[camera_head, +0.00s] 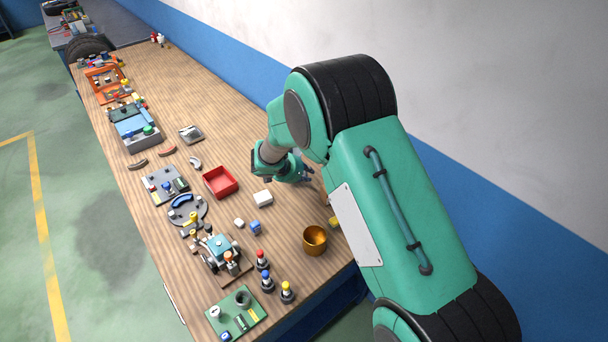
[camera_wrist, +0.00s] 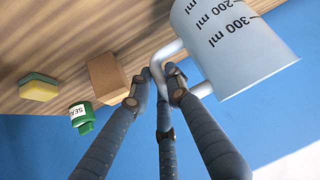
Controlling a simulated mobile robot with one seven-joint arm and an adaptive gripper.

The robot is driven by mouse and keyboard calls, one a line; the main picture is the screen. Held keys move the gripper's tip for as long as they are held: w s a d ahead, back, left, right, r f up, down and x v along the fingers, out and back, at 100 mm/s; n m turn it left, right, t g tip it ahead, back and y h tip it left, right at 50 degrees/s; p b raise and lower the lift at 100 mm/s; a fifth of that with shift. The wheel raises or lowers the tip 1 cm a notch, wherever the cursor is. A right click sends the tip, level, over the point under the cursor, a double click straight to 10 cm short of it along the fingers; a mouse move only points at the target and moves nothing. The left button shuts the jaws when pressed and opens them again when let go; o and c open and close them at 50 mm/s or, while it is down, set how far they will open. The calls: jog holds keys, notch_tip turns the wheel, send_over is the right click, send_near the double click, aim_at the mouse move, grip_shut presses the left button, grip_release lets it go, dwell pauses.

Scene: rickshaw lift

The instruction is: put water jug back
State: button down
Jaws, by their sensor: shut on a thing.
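The water jug (camera_wrist: 242,55) is a pale blue-grey measuring jug with dark "200 ml" and "300 ml" marks, large at the upper right of the wrist view. It looks tilted in that view. My gripper (camera_wrist: 163,80) is shut on its handle, with the dark fingers around the handle's lower part. In the head view my gripper (camera_head: 300,174) is over the wall side of the wooden bench (camera_head: 225,120). The jug cannot be made out there, as my arm blocks that area. The jug's base and its contact with the bench cannot be told.
In the wrist view, a brown block (camera_wrist: 108,78), a green bottle (camera_wrist: 83,117) and a yellow-green sponge (camera_wrist: 40,87) are left of my fingers. In the head view, a red tray (camera_head: 220,182), a white block (camera_head: 263,198) and a gold cup (camera_head: 315,240) are near my gripper.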

jog(key=shift+w+a+f, duration=0.1)
jog(key=shift+w+a, duration=0.1)
jog(key=shift+w, duration=0.45)
jog(key=shift+w+a+f, duration=0.1)
jog(key=shift+w+a, duration=0.1)
jog(key=shift+w, duration=0.4)
jog(key=shift+w+a, duration=0.2)
jog(key=shift+w, duration=0.45)
jog(key=shift+f, duration=0.1)
jog(key=shift+f, duration=1.6)
jog(key=shift+f+b, duration=0.2)
jog(key=shift+b, duration=0.1)
jog(key=c, duration=1.6)
grip_release()
jog(key=shift+c, duration=0.2)
jog(key=shift+r+p, duration=0.25)
jog(key=shift+p, duration=0.1)
jog(key=v, duration=1.2)
